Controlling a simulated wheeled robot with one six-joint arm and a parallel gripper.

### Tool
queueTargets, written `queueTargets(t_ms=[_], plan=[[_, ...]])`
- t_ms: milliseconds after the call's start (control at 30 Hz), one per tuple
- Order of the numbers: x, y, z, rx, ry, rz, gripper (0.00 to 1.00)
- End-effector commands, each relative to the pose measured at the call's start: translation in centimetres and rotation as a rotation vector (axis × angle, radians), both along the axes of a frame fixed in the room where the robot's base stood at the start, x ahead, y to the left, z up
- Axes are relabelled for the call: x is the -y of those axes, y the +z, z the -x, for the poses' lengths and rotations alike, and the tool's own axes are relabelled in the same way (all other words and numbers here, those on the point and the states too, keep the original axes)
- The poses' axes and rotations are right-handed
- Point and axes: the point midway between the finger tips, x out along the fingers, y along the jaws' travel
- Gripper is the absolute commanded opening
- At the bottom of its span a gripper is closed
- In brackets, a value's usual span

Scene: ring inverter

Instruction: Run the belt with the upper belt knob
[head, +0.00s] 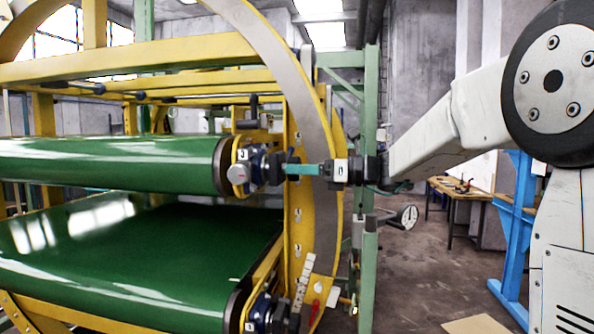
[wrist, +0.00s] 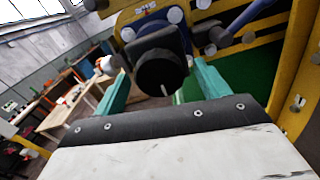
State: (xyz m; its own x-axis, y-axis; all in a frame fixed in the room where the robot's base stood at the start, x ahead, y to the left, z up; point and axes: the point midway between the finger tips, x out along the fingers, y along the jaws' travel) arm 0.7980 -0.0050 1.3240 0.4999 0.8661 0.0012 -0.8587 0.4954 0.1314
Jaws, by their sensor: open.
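The upper belt knob is a black round knob (head: 276,168) at the right end of the upper green belt (head: 110,163), beside a blue motor housing. It also shows in the wrist view (wrist: 162,74), seen nearly end-on. My gripper (head: 293,169) reaches in from the right with its teal fingers pointing at the knob. In the wrist view my gripper (wrist: 163,80) is open, with one finger on each side of the knob. I see no clear contact between fingers and knob. In the head view one finger largely covers the other.
A yellow ring frame (head: 330,235) and a green post (head: 367,270) stand close around my gripper. A lower green belt (head: 130,265) runs beneath the upper one. A wooden workbench (head: 458,190) and a blue stand (head: 515,230) are to the right, with open floor between.

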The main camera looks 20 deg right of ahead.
Motion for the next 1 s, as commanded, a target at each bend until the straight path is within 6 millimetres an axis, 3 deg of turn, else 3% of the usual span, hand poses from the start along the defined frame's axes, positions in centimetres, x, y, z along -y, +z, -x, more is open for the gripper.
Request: queueTargets(t_ms=[133, 400, 567, 600, 1000], plan=[[-1.02, -0.02, -0.51, 0.0, 0.001, 0.001, 0.74], [-1.12, -0.04, -0.62, 0.0, 0.0, 0.001, 0.74], [-1.11, -0.05, -0.61, 0.0, 0.0, 0.001, 0.32], [-1.11, -0.04, -0.61, 0.0, 0.0, 0.001, 0.29], [-1.09, -0.05, -0.62, 0.054, -0.001, 0.032, 0.29]])
